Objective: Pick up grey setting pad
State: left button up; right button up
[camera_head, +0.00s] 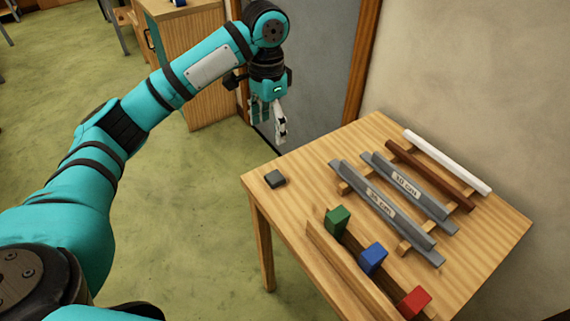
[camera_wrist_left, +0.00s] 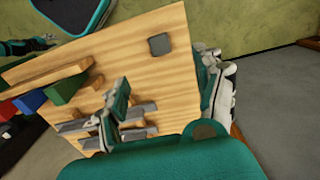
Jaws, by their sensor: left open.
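The grey setting pad (camera_head: 275,179) is a small dark grey block lying flat near the left corner of the wooden table (camera_head: 480,275). It also shows in the left wrist view as a grey square (camera_wrist_left: 160,44) on bare wood. My left gripper (camera_head: 280,122) hangs fingers down beyond the table's back left edge, above and apart from the pad. In the left wrist view its two fingers (camera_wrist_left: 170,95) are spread wide with nothing between them. My right gripper does not show.
Grey metal channels (camera_head: 385,205) with paper labels lie on wooden strips, beside a brown bar (camera_head: 430,175) and a white bar (camera_head: 447,161). Green (camera_head: 337,221), blue (camera_head: 373,259) and red (camera_head: 414,302) blocks stand along a wooden rail. The wood around the pad is clear.

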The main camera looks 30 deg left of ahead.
pick_arm(q)
send_near(270, 179)
notch_tip(270, 179, down, 3)
jog(key=shift+w+r+p, duration=0.15)
jog(key=shift+p, duration=0.3)
jog(key=shift+f, duration=0.85)
notch_tip(270, 179, down, 4)
jog(key=shift+r+p, duration=0.2)
jog(key=shift+p, duration=0.25)
jog(key=shift+f, duration=0.65)
jog(key=c, duration=1.2)
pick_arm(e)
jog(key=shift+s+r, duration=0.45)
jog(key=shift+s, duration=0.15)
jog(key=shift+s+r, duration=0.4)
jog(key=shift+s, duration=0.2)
